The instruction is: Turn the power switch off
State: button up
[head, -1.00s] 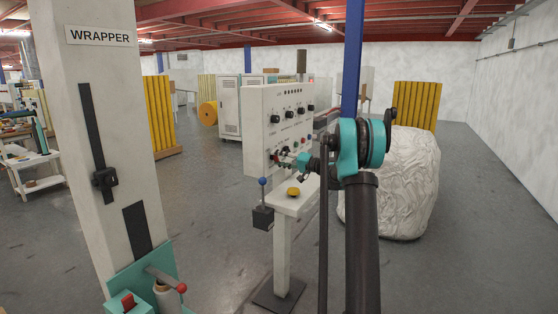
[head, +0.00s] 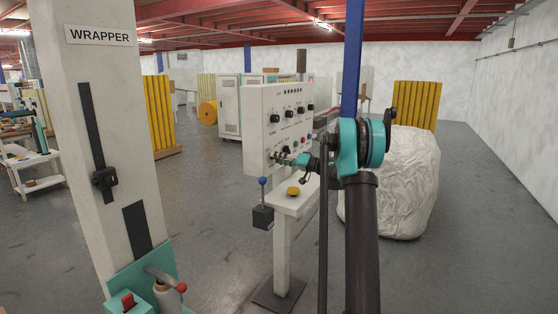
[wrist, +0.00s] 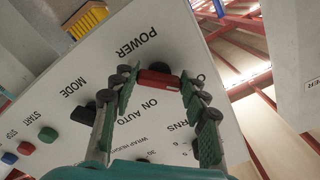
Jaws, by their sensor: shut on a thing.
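The power switch (wrist: 157,79) is a red bar on the white control panel (head: 262,100), beside the printed word POWER in the wrist view. My gripper (wrist: 156,77) has one fingertip at each end of the red bar and is shut on it. In the head view my gripper (head: 279,159) reaches the lower left of the panel face from the right, and the red switch is too small there to make out. I cannot tell whether the switch stands at on or off.
A black mode knob (wrist: 84,112) and red, green and blue buttons (wrist: 28,148) sit near the switch. A yellow button (head: 293,191) and a blue-tipped lever (head: 262,183) are below the panel. A WRAPPER column (head: 95,150) stands at left, a wrapped bale (head: 405,190) at right.

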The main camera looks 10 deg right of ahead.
jog(key=o, duration=1.2)
jog(key=shift+c, duration=0.2)
jog(key=shift+s+d, duration=0.1)
jog(key=shift+d, duration=0.05)
jog(key=v, duration=1.1)
jog(key=shift+s+d, duration=0.2)
jog(key=shift+d, duration=0.1)
